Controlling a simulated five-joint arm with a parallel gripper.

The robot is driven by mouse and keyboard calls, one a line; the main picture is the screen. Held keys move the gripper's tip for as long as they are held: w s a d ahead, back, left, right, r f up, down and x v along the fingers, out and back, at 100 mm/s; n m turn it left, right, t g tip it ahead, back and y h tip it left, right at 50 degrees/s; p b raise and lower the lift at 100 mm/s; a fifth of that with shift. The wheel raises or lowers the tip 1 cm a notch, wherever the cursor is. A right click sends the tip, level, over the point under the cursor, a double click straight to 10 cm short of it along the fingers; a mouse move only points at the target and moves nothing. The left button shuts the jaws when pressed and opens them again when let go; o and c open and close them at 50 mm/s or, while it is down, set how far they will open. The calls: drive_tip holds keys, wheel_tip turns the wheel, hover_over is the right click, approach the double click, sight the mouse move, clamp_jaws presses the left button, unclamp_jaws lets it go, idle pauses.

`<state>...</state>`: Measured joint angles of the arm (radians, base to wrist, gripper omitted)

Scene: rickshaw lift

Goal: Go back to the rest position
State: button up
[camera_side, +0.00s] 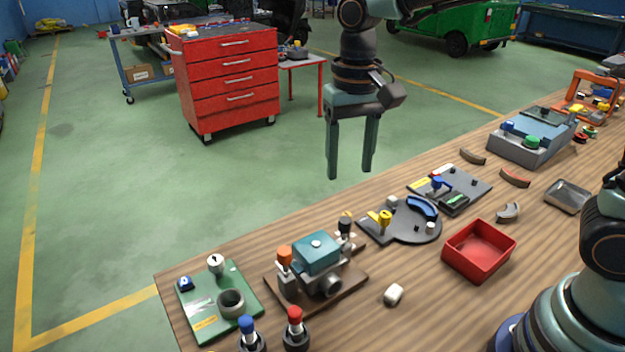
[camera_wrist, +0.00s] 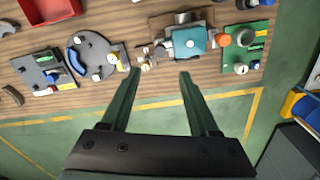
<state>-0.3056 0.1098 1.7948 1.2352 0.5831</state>
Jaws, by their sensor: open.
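My gripper (camera_side: 349,172) hangs in the air, fingers pointing down, beyond the far edge of the wooden table (camera_side: 450,285) in the side view. Its two green fingers are apart with nothing between them. In the wrist view my gripper (camera_wrist: 160,72) is also open and empty, with the table edge just past the fingertips. It touches nothing that I can see.
On the table are a green board (camera_side: 208,322), a teal-topped block (camera_side: 317,250), a dark round plate (camera_side: 408,234), a red tray (camera_side: 510,243) and a small white piece (camera_side: 393,295). A red tool cabinet (camera_side: 233,85) stands on the floor behind.

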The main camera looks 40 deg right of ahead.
drive_tip(key=shift+r, duration=0.2)
drive_tip(key=s+d+r+n+t, duration=0.1)
drive_tip(key=s+d+n+t, duration=0.2)
drive_tip(key=s+d+t, duration=0.2)
drive_tip(key=s+d, duration=0.3)
drive_tip(key=d, duration=0.3)
drive_tip(key=shift+s+d+r+t, duration=0.15)
drive_tip(key=shift+d+r+t, duration=0.15)
drive_tip(key=shift+r, duration=0.1)
